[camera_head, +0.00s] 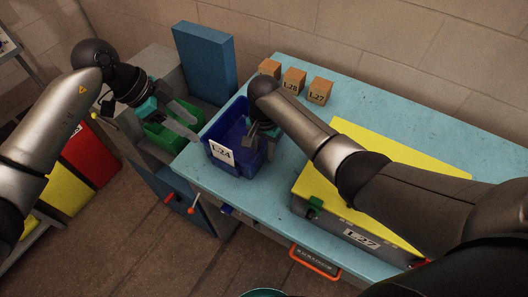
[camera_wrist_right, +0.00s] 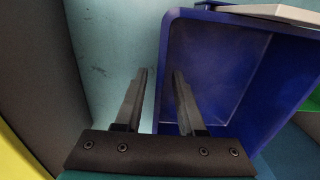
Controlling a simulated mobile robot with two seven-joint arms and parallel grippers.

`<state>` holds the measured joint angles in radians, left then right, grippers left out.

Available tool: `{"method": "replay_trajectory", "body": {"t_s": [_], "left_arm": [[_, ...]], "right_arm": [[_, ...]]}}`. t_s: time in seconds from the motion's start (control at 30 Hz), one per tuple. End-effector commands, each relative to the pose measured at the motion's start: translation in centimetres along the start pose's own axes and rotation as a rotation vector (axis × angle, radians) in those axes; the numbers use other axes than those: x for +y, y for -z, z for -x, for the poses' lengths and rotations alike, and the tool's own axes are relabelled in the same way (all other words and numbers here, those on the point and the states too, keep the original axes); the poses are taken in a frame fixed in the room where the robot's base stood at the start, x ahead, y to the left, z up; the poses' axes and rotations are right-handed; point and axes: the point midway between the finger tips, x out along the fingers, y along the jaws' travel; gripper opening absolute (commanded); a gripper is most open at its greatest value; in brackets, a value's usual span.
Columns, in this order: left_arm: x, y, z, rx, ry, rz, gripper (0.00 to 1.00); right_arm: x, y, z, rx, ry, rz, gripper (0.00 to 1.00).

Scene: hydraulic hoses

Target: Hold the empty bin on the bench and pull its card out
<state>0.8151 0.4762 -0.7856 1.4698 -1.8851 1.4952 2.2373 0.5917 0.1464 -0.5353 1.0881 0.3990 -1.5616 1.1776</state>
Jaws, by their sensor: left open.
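The blue bin (camera_head: 238,128) stands on the light blue bench at its left end, and it looks empty. A white card (camera_head: 221,151) marked L-24 is on its front wall; a pale edge, apparently this card, shows in the wrist view (camera_wrist_right: 270,12). My left gripper (camera_head: 194,128) is open and empty, left of the bin and apart from the card. My right gripper (camera_head: 265,143) is at the bin's right wall. In the wrist view its fingers (camera_wrist_right: 158,95) straddle the wall of the blue bin (camera_wrist_right: 225,60), one outside and one inside, with gaps.
A green bin (camera_head: 172,130) is left of the bench, behind my left gripper. Several small cardboard boxes (camera_head: 293,80) stand at the bench's back. A grey case with a yellow top (camera_head: 375,150) lies right of the bin, under my right arm.

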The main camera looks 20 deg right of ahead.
Motion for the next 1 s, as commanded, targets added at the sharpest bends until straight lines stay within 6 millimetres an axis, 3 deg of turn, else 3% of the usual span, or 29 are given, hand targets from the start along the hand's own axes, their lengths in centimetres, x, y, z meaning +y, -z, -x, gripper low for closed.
{"method": "replay_trajectory", "body": {"t_s": [0.2,0.57,0.9,1.0], "left_arm": [[0.0,0.0,0.0,0.000,0.000,0.000,0.50],[0.0,0.0,0.0,0.000,0.000,0.000,0.50],[0.0,0.0,0.0,0.000,0.000,0.000,0.50],[0.0,0.0,0.0,0.000,0.000,0.000,0.50]], "right_arm": [[-0.1,0.0,-1.5,0.001,0.001,0.000,0.39],[-0.1,0.0,-1.8,0.001,0.002,0.000,0.39],[-0.1,0.0,-1.8,0.001,0.002,0.000,0.02],[-0.1,0.0,-1.8,0.001,0.002,0.000,0.00]]}}
